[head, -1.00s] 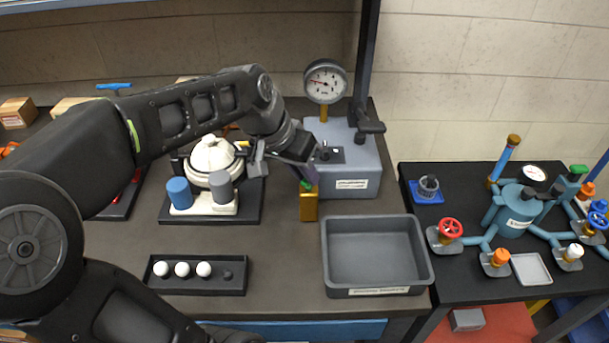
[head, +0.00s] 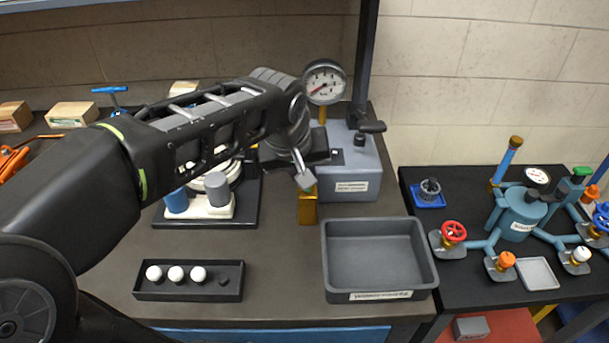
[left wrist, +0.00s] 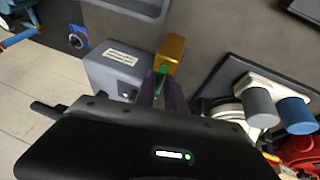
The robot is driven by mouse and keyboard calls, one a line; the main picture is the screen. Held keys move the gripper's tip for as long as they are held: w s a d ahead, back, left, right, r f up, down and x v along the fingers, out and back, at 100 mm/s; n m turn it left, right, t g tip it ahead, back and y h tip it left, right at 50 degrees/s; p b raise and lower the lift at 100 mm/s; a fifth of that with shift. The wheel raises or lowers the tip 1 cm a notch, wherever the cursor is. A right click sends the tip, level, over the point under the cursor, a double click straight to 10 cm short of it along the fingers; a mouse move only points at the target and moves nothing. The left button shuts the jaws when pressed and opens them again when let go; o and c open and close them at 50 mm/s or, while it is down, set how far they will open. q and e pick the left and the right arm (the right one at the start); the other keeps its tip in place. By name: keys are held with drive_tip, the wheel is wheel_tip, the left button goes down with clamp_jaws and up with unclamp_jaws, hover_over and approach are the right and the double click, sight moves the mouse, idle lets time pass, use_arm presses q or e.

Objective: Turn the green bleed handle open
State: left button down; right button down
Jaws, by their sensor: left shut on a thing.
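The green bleed handle (head: 309,189) sits on top of a brass block (head: 308,210), at the front of a grey pump box (head: 352,188). My left gripper (head: 305,180) is at the handle from above, and its fingers hide most of it. In the left wrist view the left gripper (left wrist: 160,82) is shut on the green handle (left wrist: 161,70), beside the brass block (left wrist: 172,50). A round dial gauge (head: 324,82) stands on the grey box. My right gripper is in neither view.
A grey tray (head: 378,250) lies in front right of the brass block. A black rack (head: 190,292) with white balls is at the front left. Blue and grey cylinders stand on a white fixture (head: 210,206) left of the gripper. A black side table (head: 460,190) holds blue piping with valves.

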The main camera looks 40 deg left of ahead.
use_arm(q)
drive_tip(key=shift+d, duration=0.1)
drive_tip(key=c, duration=1.5)
unclamp_jaws()
drive_tip(key=shift+o, duration=0.2)
drive_tip(key=shift+r, duration=0.1)
drive_tip(key=v, duration=0.7)
drive_tip(key=shift+s+r, duration=0.2)
drive_tip(key=shift+r, duration=0.05)
